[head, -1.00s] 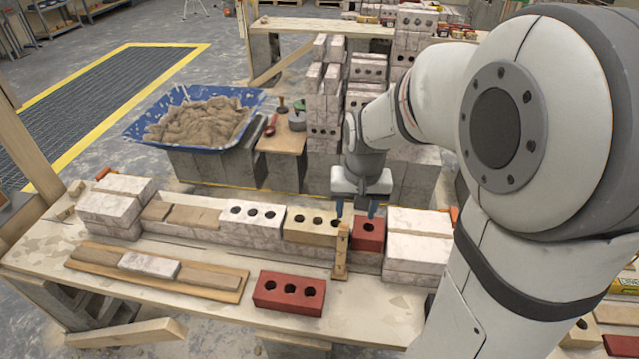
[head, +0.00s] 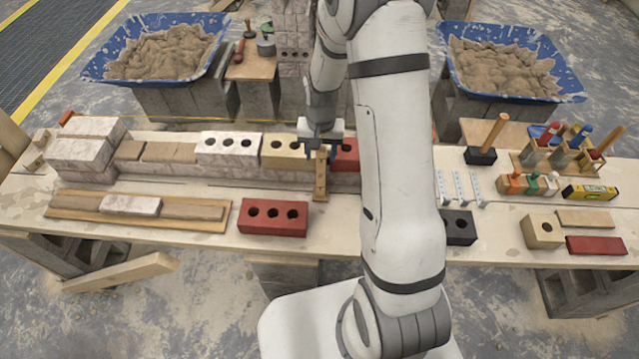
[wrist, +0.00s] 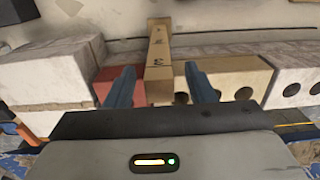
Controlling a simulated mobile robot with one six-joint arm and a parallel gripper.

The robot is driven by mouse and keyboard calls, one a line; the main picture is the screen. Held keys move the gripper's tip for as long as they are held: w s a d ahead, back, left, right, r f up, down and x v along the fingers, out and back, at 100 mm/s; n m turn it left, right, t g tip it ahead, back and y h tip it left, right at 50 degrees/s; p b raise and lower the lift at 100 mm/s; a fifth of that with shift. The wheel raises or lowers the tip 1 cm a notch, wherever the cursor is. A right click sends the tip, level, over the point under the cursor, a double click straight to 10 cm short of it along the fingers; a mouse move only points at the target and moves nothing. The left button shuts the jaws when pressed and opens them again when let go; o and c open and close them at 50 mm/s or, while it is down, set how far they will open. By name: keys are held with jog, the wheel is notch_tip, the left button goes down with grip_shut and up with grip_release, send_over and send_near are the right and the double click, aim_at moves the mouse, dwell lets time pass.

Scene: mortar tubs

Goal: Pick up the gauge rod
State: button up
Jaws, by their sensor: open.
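The gauge rod (head: 320,178) is a narrow wooden piece with dark marks. In the head view it stands against the front of the brick course, by the tan holed brick (head: 284,152) and a red brick (head: 346,160). My gripper (head: 322,148) is at the rod's top end. In the wrist view the rod (wrist: 158,52) lies between my two blue fingers (wrist: 160,86), with a gap on each side. The gripper is open and holds nothing. My arm hides part of the bench and the right end of the course.
A red holed brick (head: 273,217) lies in front of the rod on the bench (head: 200,255). A board (head: 140,209) with a pale brick lies to the left. Tool racks, a black-based mallet (head: 481,155) and loose bricks stand right. Blue mortar tubs (head: 108,71) are behind.

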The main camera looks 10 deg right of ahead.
jog(key=shift+f, duration=0.85)
grip_shut()
